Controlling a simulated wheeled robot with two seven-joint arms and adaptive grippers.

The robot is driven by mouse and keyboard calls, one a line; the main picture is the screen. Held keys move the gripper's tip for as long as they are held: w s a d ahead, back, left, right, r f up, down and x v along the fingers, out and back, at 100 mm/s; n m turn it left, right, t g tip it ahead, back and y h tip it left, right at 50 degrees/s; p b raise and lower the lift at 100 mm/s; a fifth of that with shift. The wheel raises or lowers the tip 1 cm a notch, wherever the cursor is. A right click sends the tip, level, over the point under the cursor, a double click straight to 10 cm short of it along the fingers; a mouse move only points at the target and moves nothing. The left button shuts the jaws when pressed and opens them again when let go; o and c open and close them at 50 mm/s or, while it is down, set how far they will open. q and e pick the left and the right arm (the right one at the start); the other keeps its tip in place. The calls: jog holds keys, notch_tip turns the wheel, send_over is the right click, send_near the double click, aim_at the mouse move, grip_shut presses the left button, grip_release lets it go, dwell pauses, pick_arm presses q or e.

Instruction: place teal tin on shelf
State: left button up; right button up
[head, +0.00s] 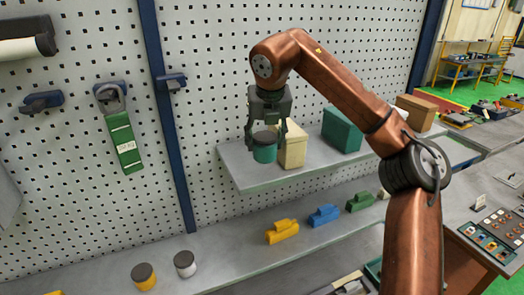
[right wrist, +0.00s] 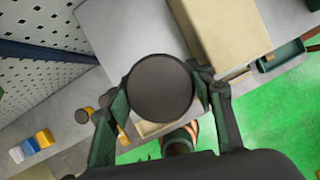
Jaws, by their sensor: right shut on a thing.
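The teal tin (head: 264,154) has a dark round lid and is upright. My right gripper (head: 265,136) is shut on it from above, with a finger on either side. In the right wrist view the dark lid (right wrist: 160,88) sits between the fingertips and hides the tin's body. The tin is over the left part of the grey shelf (head: 240,172), just left of a cream box. I cannot tell whether its base touches the shelf. My left gripper is not in view.
The cream box (head: 293,146), a green box (head: 342,130) and a brown box (head: 416,112) stand on the shelf. Below, the bench holds yellow (head: 282,232), blue (head: 324,215) and green (head: 360,202) blocks, plus yellow (head: 144,277) and white (head: 185,263) tins. A pegboard rises behind.

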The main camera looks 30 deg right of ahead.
aim_at(261, 155)
jog(key=shift+w+f, duration=0.55)
jog(key=f, duration=0.1)
jog(key=f+p, duration=0.1)
jog(key=f, duration=0.1)
jog(key=shift+w+a, duration=0.15)
jog(key=shift+w, duration=0.2)
jog(key=shift+f, duration=0.5)
jog(key=o, duration=1.2)
jog(key=shift+f, duration=0.1)
